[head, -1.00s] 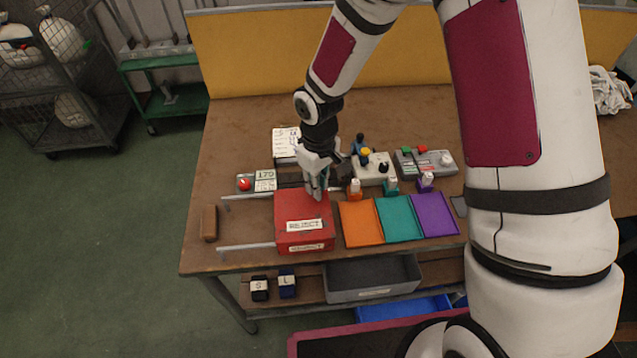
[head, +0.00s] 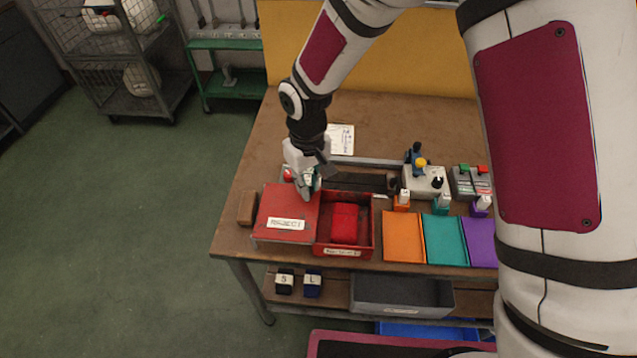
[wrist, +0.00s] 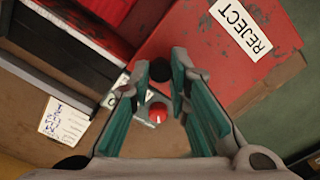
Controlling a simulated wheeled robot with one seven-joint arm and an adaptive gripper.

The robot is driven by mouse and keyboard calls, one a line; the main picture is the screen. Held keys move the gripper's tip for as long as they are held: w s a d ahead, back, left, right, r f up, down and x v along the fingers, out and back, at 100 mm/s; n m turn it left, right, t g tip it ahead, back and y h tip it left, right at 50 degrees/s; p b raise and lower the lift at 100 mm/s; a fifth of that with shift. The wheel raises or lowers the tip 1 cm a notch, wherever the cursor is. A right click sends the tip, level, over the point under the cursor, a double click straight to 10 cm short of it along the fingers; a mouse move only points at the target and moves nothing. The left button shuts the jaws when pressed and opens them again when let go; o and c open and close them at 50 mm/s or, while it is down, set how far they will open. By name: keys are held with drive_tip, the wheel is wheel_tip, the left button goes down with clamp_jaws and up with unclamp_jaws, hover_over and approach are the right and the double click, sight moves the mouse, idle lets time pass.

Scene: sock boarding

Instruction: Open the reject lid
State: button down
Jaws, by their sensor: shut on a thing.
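The red reject lid (head: 285,207), with a white label, lies to the left of the red reject box (head: 373,235), whose top is uncovered. A red folded item (head: 345,222) lies inside the box. In the wrist view the lid (wrist: 195,40) carries a REJECT label and a dark round knob (wrist: 160,71) near its edge. My gripper (head: 308,194) is at the lid's back right corner. In the wrist view its teal fingers (wrist: 165,75) are shut on the knob. The fingers partly hide the knob's sides.
Orange (head: 403,236), teal (head: 446,239) and purple (head: 482,241) trays stand right of the box. A brown block (head: 246,208) is close to the lid's left. A red button (head: 288,175) and a button panel (head: 472,180) stand behind. A grey bin (head: 400,294) is below.

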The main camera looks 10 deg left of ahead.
drive_tip(key=c, duration=1.5)
unclamp_jaws()
drive_tip(key=shift+r, duration=0.15)
wheel_tip(320, 180, up, 12)
drive_tip(key=shift+f, duration=0.15)
